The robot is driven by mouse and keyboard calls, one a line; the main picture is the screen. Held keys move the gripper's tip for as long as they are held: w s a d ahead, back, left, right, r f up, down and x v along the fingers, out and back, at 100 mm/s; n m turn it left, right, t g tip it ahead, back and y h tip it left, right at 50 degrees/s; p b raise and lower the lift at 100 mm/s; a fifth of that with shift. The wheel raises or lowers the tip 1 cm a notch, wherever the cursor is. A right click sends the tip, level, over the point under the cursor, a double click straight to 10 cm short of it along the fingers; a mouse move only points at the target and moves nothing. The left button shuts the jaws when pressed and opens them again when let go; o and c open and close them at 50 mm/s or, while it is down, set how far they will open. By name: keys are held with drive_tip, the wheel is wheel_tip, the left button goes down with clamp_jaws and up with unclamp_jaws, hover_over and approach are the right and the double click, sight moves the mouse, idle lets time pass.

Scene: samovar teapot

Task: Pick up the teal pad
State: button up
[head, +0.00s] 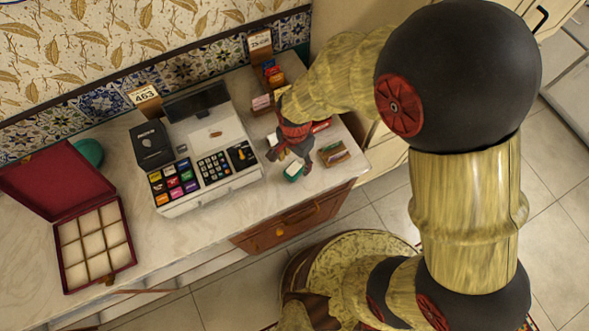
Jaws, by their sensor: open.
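A small teal item with a pale top (292,172), which looks like the teal pad, lies on the counter near its front right end. My gripper (292,160) is open and points down right over it. The fingertips are close to the pad and hide part of it. I cannot tell whether they touch it. A larger rounded teal thing (89,153) lies far left, partly hidden behind the raised lid of a red box.
The red box (68,287) stands open at left. The counter's front edge is close.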

sight(294, 168)
drive_tip(key=f+b, duration=0.1)
drive_tip(key=f, duration=0.5)
drive_tip(key=shift+a+f, duration=0.1)
drive_tip(key=shift+a, duration=0.1)
drive_tip(key=shift+c, duration=1.1)
drive_tip(key=c, duration=1)
drive_tip(key=shift+r, duration=0.4)
drive_tip(key=r, duration=0.2)
drive_tip(key=r+p, duration=0.1)
drive_tip(key=shift+s+a+r, duration=0.15)
drive_tip(key=shift+s+r, duration=0.05)
drive_tip(key=shift+s, duration=0.05)
drive_tip(key=s+a+r, duration=0.1)
drive_tip(key=s+r, duration=0.2)
drive_tip(key=s, duration=0.1)
drive_tip(key=s+a+r+p, duration=0.1)
drive_tip(key=s+r, duration=0.2)
drive_tip(key=s, duration=0.1)
drive_tip(key=s+a+r+p, duration=0.1)
drive_tip(key=s+a+r, duration=0.1)
drive_tip(key=s, duration=0.3)
drive_tip(key=shift+r, duration=0.45)
